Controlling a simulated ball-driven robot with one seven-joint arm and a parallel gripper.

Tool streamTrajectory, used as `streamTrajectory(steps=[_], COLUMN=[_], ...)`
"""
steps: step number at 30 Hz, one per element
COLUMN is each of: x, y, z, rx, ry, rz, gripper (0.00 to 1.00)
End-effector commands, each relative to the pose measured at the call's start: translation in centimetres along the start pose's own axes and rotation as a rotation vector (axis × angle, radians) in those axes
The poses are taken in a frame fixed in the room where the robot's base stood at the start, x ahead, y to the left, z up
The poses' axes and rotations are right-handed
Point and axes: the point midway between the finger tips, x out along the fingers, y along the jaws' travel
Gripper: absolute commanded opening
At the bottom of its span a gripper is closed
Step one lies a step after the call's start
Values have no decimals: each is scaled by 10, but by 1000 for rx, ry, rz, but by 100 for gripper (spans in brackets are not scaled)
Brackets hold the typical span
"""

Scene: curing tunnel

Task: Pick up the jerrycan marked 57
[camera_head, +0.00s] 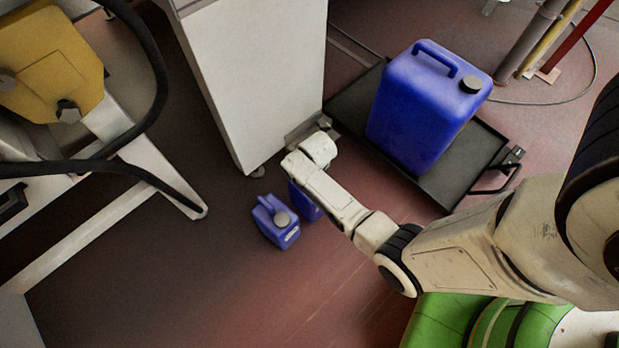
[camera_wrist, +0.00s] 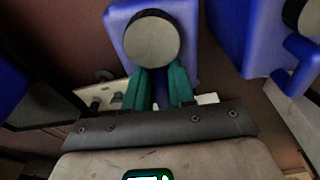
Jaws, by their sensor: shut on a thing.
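My gripper (camera_wrist: 160,80) shows in the wrist view with green fingers, shut on a small blue jerrycan (camera_wrist: 187,48) with a grey round cap. The fingers meet it just below the cap; the exact gripped part is hidden. In the head view this can (camera_head: 306,204) is mostly hidden behind my arm, and the fingers are hidden too. A second small blue jerrycan (camera_head: 272,224) stands upright on the floor just left of it, with a small pale label too small to read. It also shows at the right of the wrist view (camera_wrist: 240,38). No number 57 is readable.
A large blue jerrycan (camera_head: 412,115) stands on a black trolley (camera_head: 470,172) to the right. A white cabinet (camera_head: 256,80) rises behind the small cans. A yellow machine (camera_head: 50,60) with a pale frame and black hoses is at left. Floor in front is clear.

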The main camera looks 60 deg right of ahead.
Motion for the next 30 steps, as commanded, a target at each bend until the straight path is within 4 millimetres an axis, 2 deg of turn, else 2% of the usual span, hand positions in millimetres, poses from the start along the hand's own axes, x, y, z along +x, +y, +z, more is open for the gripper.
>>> streamTrajectory(steps=[1, 4, 30], x=[0, 0, 0], y=[0, 0, 1], z=[0, 0, 0], rx=[0, 0, 1], ry=[0, 0, 0], rz=[0, 1, 1], gripper=[10, 0, 0])
